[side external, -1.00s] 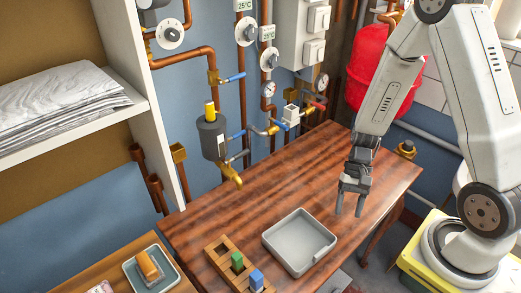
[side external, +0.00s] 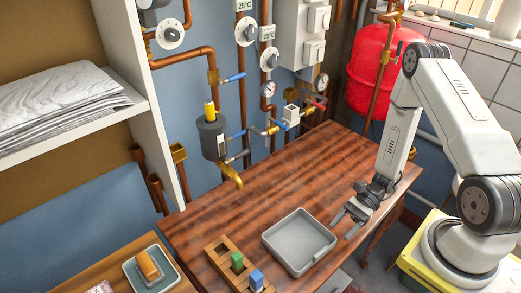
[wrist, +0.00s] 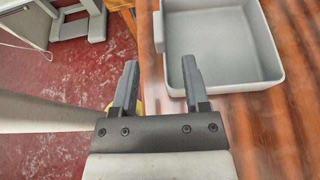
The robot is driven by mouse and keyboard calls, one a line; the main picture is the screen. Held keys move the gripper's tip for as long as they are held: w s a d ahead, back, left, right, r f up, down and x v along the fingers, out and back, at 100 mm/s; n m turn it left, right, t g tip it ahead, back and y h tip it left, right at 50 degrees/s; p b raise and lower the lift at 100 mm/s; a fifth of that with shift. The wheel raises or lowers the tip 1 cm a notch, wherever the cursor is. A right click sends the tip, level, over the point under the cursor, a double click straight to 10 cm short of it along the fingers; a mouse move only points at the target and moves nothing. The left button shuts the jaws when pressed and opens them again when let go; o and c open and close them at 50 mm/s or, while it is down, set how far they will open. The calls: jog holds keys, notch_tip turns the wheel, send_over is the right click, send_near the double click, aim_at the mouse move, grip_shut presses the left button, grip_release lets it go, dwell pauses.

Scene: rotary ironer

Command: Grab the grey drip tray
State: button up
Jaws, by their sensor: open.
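The grey drip tray (side external: 299,243) is a shallow, square, empty tray lying flat on the wooden table. In the wrist view the tray (wrist: 222,48) shows at the upper right, with a small lip on its left wall. My gripper (side external: 341,228) is open and empty, just right of the tray in the side view, and tilted toward it. In the wrist view my gripper's fingers (wrist: 160,82) point up the picture, left of the tray and by the table's edge. They look apart from the tray.
A brass tap (side external: 232,175) overhangs the table's back. The table's back right (side external: 330,160) is clear.

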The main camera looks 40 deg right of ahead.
aim_at(322, 251)
jog(key=shift+a, duration=0.1)
jog(key=shift+x, duration=1.2)
jog(key=shift+x, duration=2.6)
jog(key=shift+s+a+r, duration=0.1)
jog(key=shift+s, duration=0.05)
jog(key=shift+c, duration=0.2)
grip_shut()
